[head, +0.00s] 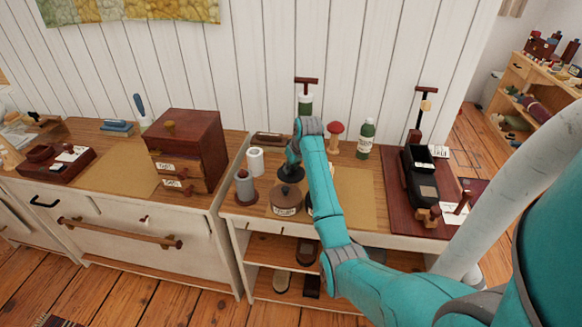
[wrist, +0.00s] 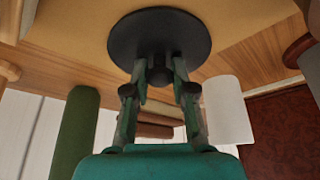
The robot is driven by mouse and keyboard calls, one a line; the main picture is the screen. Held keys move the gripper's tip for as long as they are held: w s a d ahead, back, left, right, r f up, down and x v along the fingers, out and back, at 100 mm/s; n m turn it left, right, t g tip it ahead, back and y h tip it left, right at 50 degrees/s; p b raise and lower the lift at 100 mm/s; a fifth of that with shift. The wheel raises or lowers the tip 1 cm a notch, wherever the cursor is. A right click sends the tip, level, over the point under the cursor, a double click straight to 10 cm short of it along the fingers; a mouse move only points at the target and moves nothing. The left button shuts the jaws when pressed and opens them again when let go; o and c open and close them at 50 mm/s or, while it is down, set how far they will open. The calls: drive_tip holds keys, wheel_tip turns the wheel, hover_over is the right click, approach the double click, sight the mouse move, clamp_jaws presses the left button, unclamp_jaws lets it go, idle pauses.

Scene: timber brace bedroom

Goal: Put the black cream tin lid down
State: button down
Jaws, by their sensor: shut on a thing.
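The black lid (head: 291,173) is a flat dark disc, seen over the left part of the worktop in the head view. In the wrist view the lid (wrist: 160,34) fills the top middle, in front of a tan mat. My gripper (head: 292,160) is shut on the lid's central knob; its fingers (wrist: 162,72) pinch the knob from both sides. I cannot tell whether the lid touches the surface. A brown round tin (head: 286,200) with a knobbed top and pale label stands just in front of it. My arm hides part of the worktop to the right.
A green bottle (head: 366,139) and a red-topped stand (head: 334,138) are behind. A dark-red board (head: 399,217) lies at right. The tan mat (head: 357,195) has bare space.

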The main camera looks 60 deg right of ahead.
drive_tip(key=c, duration=1)
unclamp_jaws()
drive_tip(key=shift+f, duration=0.1)
drive_tip(key=shift+o, duration=0.2)
drive_tip(key=v, duration=1.2)
